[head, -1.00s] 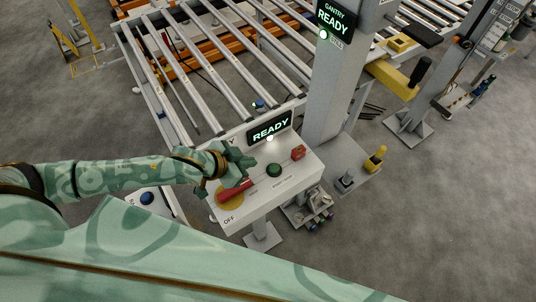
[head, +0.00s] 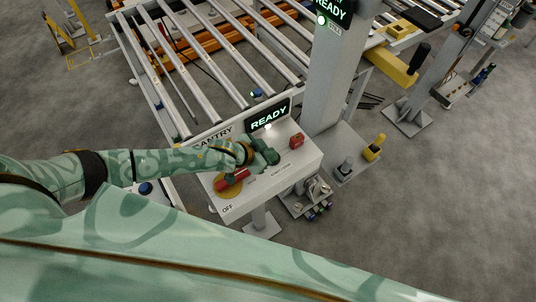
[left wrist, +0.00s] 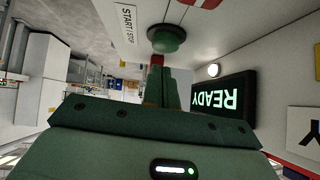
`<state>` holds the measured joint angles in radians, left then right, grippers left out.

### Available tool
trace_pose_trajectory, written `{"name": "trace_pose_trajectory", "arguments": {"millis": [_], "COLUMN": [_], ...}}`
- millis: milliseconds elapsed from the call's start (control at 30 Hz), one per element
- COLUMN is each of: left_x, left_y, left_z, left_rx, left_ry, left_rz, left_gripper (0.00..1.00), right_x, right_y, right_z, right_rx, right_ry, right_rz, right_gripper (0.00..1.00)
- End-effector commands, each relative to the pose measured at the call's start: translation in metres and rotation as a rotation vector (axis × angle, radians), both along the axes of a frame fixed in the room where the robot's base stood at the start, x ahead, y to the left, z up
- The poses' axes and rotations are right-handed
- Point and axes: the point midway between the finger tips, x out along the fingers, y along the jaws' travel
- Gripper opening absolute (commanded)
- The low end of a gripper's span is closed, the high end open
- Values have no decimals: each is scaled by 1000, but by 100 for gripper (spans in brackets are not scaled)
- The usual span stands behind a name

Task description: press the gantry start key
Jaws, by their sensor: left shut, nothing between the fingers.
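The green round start key (left wrist: 166,40) shows in the left wrist view beside a START / STOP label, on the white gantry panel (left wrist: 212,45). My left gripper (left wrist: 158,78) is shut and empty, its fingers pointing at the key. In that view the tips lie just below the key; I cannot tell whether they touch it. In the head view my left gripper (head: 265,156) is over the middle of the control box (head: 290,175) and hides most or all of the key. My right gripper is not in view.
A red switch handle (head: 232,179) on a yellow disc lies left of the gripper, a red button (head: 296,141) to its right. A lit READY display (head: 269,115) stands behind. A grey post (head: 335,75) and roller conveyor (head: 205,60) stand beyond.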

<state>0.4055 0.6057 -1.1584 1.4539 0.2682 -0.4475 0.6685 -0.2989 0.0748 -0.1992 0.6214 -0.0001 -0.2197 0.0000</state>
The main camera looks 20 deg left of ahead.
Motion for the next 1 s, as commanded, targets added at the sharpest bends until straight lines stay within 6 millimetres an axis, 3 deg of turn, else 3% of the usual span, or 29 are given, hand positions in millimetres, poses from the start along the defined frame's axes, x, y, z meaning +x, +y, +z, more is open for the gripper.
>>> {"name": "trace_pose_trajectory", "arguments": {"millis": [200, 567, 800, 1000], "left_x": [2, 2, 2, -1], "left_y": [0, 1, 1, 2], "left_z": [-19, -21, -45, -47], "left_rx": [-1, -1, 0, 6], "left_ry": [-2, -2, 1, 7], "left_rz": [0, 1, 1, -1], "left_gripper": [0, 0, 0, 0], "right_x": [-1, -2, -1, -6], "right_y": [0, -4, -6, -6], "right_z": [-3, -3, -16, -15], "right_rx": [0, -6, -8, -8], "right_ry": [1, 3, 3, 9], "right_rz": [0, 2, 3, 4], "right_gripper": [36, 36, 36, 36]}}
